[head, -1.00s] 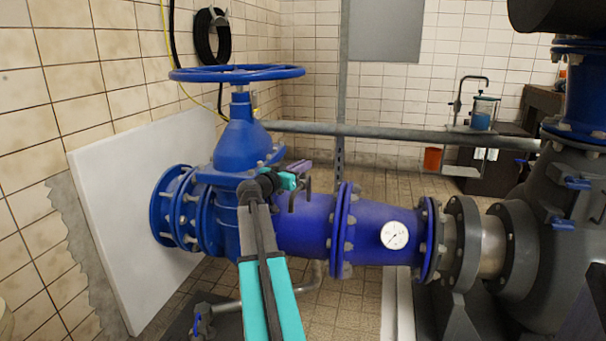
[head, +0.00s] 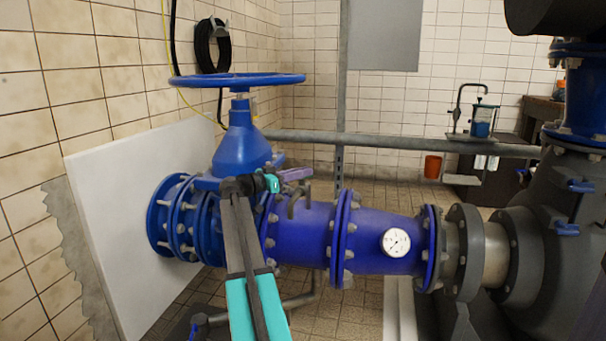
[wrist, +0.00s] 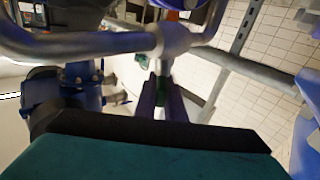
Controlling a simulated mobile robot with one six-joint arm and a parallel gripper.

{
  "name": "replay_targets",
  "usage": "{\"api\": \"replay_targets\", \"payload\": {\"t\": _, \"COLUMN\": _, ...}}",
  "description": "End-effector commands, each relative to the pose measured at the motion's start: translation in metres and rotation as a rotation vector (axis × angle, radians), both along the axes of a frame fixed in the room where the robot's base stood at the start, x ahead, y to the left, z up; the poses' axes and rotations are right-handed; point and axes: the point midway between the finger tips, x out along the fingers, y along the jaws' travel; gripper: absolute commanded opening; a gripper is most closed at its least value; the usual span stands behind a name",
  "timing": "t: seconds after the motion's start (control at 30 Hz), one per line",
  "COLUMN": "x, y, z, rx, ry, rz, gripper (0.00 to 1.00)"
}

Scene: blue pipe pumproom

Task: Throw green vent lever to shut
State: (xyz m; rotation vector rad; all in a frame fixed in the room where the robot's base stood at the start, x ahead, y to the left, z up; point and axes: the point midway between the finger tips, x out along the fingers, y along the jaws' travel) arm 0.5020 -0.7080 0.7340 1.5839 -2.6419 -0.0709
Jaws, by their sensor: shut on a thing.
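My gripper (head: 308,172) is beside the blue valve body, just above a small bent grey pipe (head: 293,205). In the wrist view its two purple fingers (wrist: 161,97) are closed on a small green piece, which I take as the green vent lever (wrist: 160,102). Only a little green shows between the fingers; the rest of the lever is hidden. In the head view the lever cannot be made out behind the gripper. The lever's angle is hard to tell.
A big blue handwheel (head: 240,80) on the blue gate valve (head: 240,143) stands above and left of my gripper. A blue pipe with a white gauge (head: 396,242) runs right to a dark pump. A white panel (head: 120,225) stands at left. Tiled floor lies behind.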

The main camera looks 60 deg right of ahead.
Motion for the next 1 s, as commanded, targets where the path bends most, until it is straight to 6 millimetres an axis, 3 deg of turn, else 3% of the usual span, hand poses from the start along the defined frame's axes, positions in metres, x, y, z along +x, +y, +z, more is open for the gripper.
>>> {"api": "replay_targets", "payload": {"t": 0.37, "x": 0.0067, "y": 0.0020, "z": 0.0000, "rx": -0.001, "ry": -0.001, "rz": 0.011, "gripper": 0.00}}
{"api": "replay_targets", "payload": {"t": 0.4, "x": 0.0068, "y": 0.0019, "z": 0.0001, "rx": -0.001, "ry": -0.001, "rz": 0.011, "gripper": 0.16}}
{"api": "replay_targets", "payload": {"t": 0.5, "x": 0.0056, "y": 0.0015, "z": 0.0001, "rx": -0.001, "ry": 0.000, "rz": 0.008, "gripper": 0.28}}
{"api": "replay_targets", "payload": {"t": 1.0, "x": 0.0027, "y": 0.0005, "z": 0.0087, "rx": -0.001, "ry": 0.000, "rz": 0.002, "gripper": 0.28}}
